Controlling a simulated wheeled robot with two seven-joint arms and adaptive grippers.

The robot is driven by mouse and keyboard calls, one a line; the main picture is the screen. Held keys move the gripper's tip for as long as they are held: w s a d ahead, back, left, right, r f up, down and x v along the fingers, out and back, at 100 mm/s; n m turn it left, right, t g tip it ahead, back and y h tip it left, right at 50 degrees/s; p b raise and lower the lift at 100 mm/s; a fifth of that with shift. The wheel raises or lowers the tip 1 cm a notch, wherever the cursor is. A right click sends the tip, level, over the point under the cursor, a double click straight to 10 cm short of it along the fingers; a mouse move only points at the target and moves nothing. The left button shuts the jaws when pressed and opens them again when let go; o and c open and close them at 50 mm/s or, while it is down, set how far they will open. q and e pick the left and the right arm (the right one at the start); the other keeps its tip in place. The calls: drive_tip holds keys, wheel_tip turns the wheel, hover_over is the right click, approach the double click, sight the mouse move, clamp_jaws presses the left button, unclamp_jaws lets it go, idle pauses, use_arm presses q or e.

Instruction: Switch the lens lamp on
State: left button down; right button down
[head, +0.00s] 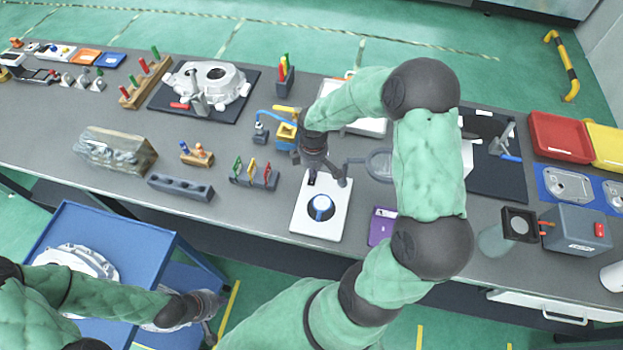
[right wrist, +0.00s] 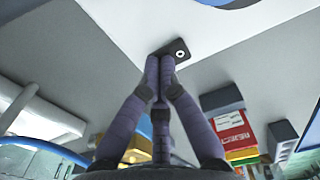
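The lens lamp has a white base plate (head: 335,219) near the table's front edge, with a blue-rimmed round piece (head: 321,207) on it. Its grey-framed lens (head: 381,165) is out to the right on a dark arm. A small dark switch block with a white ring (right wrist: 180,53) is on the white plate in the right wrist view. My right gripper (head: 312,174) points down over the plate's back left part. In the right wrist view its fingers (right wrist: 159,62) are together, with tips at the switch block; contact is unclear. My left gripper (head: 207,303) is low beside the blue cart; its fingers are unclear.
A yellow and blue device (head: 286,133) stands behind my right gripper. A stand with coloured tags (head: 254,174) is left of the plate, and a purple card (head: 382,226) is right of it. The blue cart (head: 130,222) stands before the table.

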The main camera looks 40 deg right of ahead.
drive_tip(key=shift+r, duration=0.1)
drive_tip(key=shift+r+p, duration=2.85)
drive_tip(key=shift+r, duration=0.55)
drive_tip(key=shift+f, duration=0.1)
